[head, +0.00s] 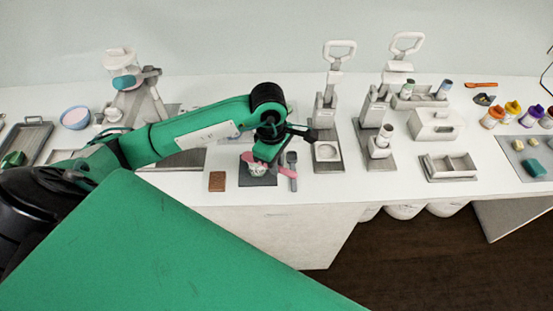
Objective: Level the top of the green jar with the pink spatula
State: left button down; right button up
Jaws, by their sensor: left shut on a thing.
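My left gripper (264,157) reaches down over the white counter and is shut on the pink spatula (283,170). The spatula shows as a pink strip on both sides of the gripper, running from upper left to lower right. A small pale jar (257,169) stands on a dark grey mat (259,181) just under the spatula and gripper. Its green colour is hard to make out, and its top is mostly hidden. I cannot tell whether the spatula touches the rim. My right gripper is not in view.
Two lever presses (327,110) stand to the right, with a divided tray (450,167) beyond. The counter's front edge is close to the mat.

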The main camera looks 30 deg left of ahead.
pick_arm(q)
jog(key=shift+f, duration=0.4)
jog(key=shift+s+d+f+b, duration=0.15)
jog(key=shift+f+b, duration=0.25)
jog(key=shift+f, duration=0.8)
jog(key=shift+w, duration=3.6)
jog(key=shift+s, duration=3.55)
jog(key=shift+r+p, duration=0.9)
jog(key=shift+r, duration=1.7)
